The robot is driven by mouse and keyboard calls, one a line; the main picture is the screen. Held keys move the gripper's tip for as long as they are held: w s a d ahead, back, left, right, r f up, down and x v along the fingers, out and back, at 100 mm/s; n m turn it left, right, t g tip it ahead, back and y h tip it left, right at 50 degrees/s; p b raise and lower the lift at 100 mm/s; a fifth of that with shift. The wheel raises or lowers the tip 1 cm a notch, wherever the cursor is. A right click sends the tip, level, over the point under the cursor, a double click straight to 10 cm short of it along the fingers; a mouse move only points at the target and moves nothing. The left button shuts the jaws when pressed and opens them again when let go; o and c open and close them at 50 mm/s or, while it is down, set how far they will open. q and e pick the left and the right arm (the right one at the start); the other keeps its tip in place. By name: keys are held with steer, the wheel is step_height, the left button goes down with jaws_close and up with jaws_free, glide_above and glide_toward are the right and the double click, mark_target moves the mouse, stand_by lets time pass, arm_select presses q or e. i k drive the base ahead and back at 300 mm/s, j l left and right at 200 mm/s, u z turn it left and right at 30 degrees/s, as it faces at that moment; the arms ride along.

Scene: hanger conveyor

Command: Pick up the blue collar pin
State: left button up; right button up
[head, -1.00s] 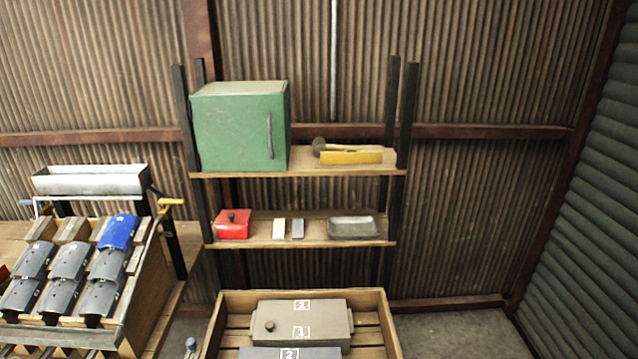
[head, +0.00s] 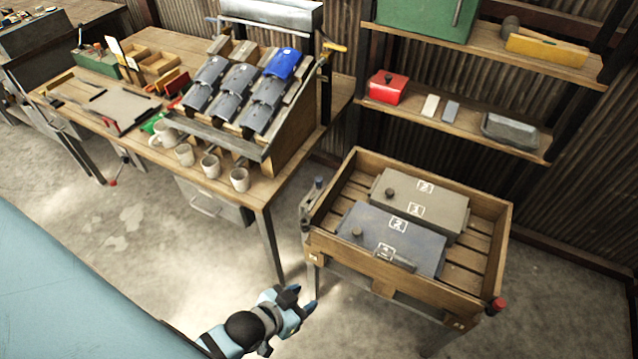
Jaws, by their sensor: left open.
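A small upright pin-like part with a grey-blue top (head: 318,184) stands at the left corner of the wooden crate. It is small in the head view, and I cannot tell for certain that it is the blue collar pin. A similar part with a red top (head: 496,305) is at the crate's front right corner. My left gripper (head: 301,301) is open and empty, low in the picture, in front of and apart from the crate's left side. My right gripper is not in view.
The wooden crate (head: 385,277) holds a grey numbered box (head: 445,205) and a blue-grey one (head: 365,228). A workbench (head: 262,190) with mugs and a sloped rack (head: 290,140) stands left. A shelf (head: 470,132) is behind. Bare floor lies between bench and crate.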

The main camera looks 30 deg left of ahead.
mark_target(318, 179)
steer(key=u, duration=1)
steer(key=i+j, duration=0.15)
steer(key=i+j+z, duration=0.1)
steer(key=j, duration=0.3)
